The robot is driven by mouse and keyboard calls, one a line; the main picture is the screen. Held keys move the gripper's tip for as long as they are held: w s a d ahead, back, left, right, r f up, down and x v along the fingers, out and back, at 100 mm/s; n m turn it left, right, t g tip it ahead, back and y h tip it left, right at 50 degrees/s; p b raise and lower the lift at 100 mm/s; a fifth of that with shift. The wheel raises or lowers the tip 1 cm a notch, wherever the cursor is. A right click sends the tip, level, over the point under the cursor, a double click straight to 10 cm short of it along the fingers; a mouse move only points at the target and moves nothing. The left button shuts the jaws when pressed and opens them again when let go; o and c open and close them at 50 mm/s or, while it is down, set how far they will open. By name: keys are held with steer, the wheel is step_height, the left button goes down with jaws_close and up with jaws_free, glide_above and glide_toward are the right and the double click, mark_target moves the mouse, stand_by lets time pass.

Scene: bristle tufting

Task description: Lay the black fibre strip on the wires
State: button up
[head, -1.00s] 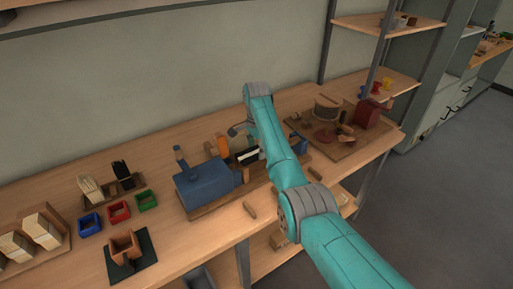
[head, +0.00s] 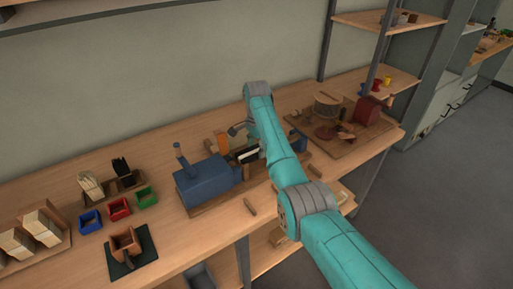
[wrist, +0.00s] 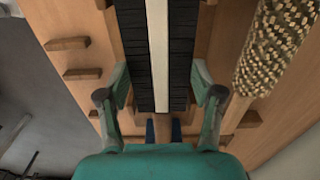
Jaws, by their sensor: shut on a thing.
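The black fibre strip (wrist: 182,60) shows in the wrist view as two dark ribbed bands on either side of a long pale bar (wrist: 158,50). My gripper (wrist: 160,88) has one finger at each side edge of the strip and is shut on it. In the head view my arm reaches over the blue machine's bed, and the strip (head: 246,154) shows as a small black and pale piece beside the arm. The wires cannot be made out; the strip and arm may hide them.
The blue machine (head: 206,184) stands left of my arm. A bristly tan roll (wrist: 275,45) lies close on the right in the wrist view. Red, blue and green (head: 146,197) bins stand at left. A board with a dark red device (head: 366,110) is at right.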

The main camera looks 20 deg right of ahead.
steer(key=shift+f, duration=0.2)
steer(key=o, duration=1.2)
steer(key=shift+r, duration=0.1)
step_height(320, 180, up, 12)
steer(key=shift+f, duration=0.15)
